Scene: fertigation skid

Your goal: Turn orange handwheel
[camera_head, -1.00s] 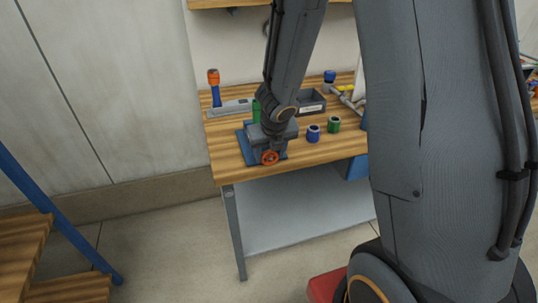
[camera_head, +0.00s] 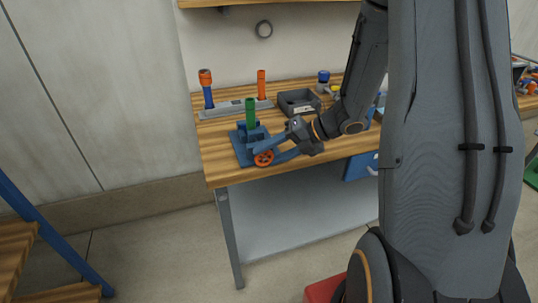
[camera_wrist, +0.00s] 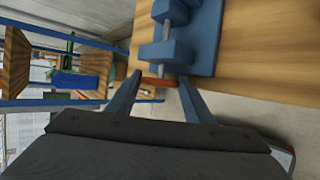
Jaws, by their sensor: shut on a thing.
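The orange handwheel (camera_head: 263,158) is on the front of a blue vise-like fixture (camera_head: 244,150) near the bench's front left edge. In the wrist view, the fingers of my gripper (camera_wrist: 160,92) close in on the wheel's orange edge (camera_wrist: 160,82), below the blue fixture (camera_wrist: 180,45). Most of the wheel is hidden there.
A grey rail (camera_head: 235,109) holds an orange-topped blue handle (camera_head: 207,88) and an orange post (camera_head: 261,85). A grey bin (camera_head: 298,102) stands behind my wrist. The wooden bench (camera_head: 225,172) has bare space at its front left.

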